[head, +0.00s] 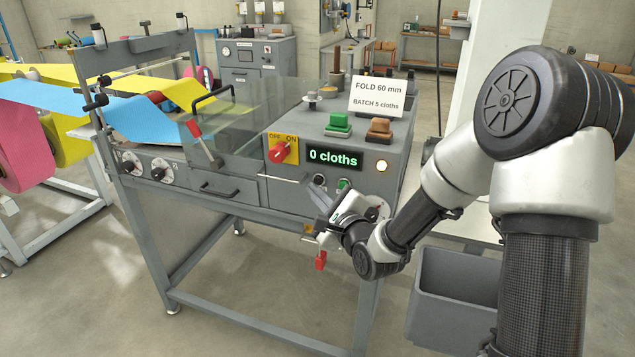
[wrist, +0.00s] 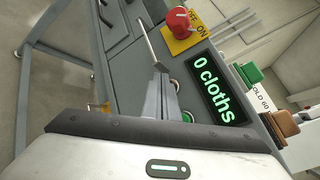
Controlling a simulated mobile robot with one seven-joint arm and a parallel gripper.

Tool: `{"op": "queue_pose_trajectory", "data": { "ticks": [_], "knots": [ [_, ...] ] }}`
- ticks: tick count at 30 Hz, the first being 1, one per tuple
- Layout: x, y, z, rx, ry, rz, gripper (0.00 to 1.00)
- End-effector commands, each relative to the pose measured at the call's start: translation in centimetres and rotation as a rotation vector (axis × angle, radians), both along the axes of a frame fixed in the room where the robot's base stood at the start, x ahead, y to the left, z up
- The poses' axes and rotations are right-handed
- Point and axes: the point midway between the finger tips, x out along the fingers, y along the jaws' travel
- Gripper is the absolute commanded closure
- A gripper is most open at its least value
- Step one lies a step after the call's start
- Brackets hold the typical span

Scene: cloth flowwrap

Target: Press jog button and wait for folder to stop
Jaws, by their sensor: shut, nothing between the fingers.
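The folder machine (head: 225,195) has a grey control box at its right end with a display (head: 334,159) reading "0 cloths"; the display also shows in the wrist view (wrist: 213,87). Small round buttons sit under the display, one of them green (head: 343,184). In the wrist view a green button (wrist: 187,117) is partly hidden beside my fingers. No jog label is readable. My gripper (head: 322,201) is shut and empty in front of the panel, just below the display. In the wrist view its fingertips (wrist: 160,78) overlap the button area; I cannot tell whether they touch.
A red rotary switch (head: 279,151) sits on a yellow OFF/ON plate. Green (head: 339,122) and brown (head: 379,128) blocks and a sign (head: 377,96) reading "FOLD 60 mm, BATCH 5 cloths" are on top. A grey bin (head: 455,295) stands below.

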Motion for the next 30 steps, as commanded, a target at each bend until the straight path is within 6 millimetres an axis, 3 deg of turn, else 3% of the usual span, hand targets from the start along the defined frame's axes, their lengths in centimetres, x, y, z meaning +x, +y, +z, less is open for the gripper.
{"op": "queue_pose_trajectory", "data": {
  "ticks": [8,21,30],
  "knots": [
    [-0.5,0.2,0.0,0.0,0.001,0.001,1.0],
    [-4.3,1.6,0.0,0.001,0.0,0.001,1.0],
    [-4.7,1.7,0.0,0.0,0.001,0.001,1.0]
  ]
}}
